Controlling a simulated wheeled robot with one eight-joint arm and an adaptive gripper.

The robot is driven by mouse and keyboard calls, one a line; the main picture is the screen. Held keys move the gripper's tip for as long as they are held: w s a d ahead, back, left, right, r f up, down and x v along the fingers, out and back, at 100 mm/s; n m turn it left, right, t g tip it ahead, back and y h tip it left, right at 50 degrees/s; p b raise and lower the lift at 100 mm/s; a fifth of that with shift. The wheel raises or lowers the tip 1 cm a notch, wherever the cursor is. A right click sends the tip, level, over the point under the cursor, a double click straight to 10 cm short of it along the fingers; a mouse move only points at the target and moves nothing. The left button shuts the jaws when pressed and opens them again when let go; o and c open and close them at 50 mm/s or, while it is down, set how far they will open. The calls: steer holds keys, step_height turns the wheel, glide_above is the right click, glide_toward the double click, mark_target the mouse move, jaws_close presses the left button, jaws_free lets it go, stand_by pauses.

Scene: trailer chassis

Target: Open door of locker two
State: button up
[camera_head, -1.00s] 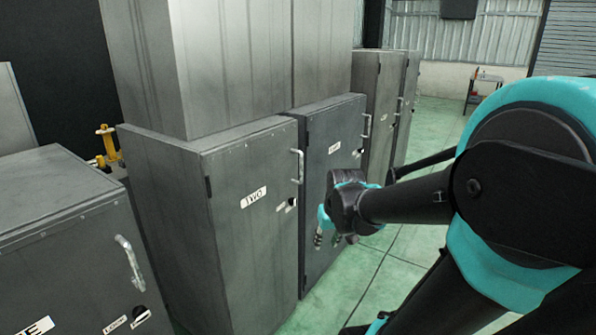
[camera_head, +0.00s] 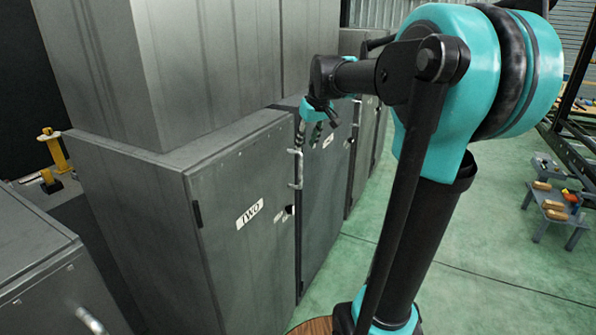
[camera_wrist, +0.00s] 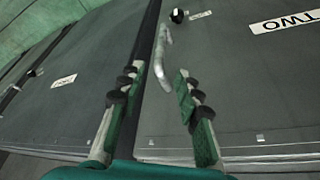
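Locker two is a grey metal cabinet with a white "TWO" label on its door (camera_head: 245,235); the door looks shut. Its pale bar handle (camera_head: 296,168) is at the door's right edge, with a dark round knob below it. My gripper (camera_head: 317,128) is just above and right of the handle, near the cabinet's top. In the wrist view my gripper (camera_wrist: 157,95) is open, its two fingers spread, and the handle (camera_wrist: 163,58) shows between and beyond them. I cannot tell whether a finger touches it. The label (camera_wrist: 286,22) is at upper right.
Another grey locker (camera_head: 325,190) adjoins locker two on the right. A lower grey cabinet (camera_head: 50,275) stands at front left. Tall grey cabinets rise behind. Green floor (camera_head: 470,240) is open to the right, with a small bench (camera_head: 560,210) holding tools farther off.

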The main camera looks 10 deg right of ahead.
steer(key=x, duration=1.4)
steer(key=shift+f, duration=0.25)
jaws_close()
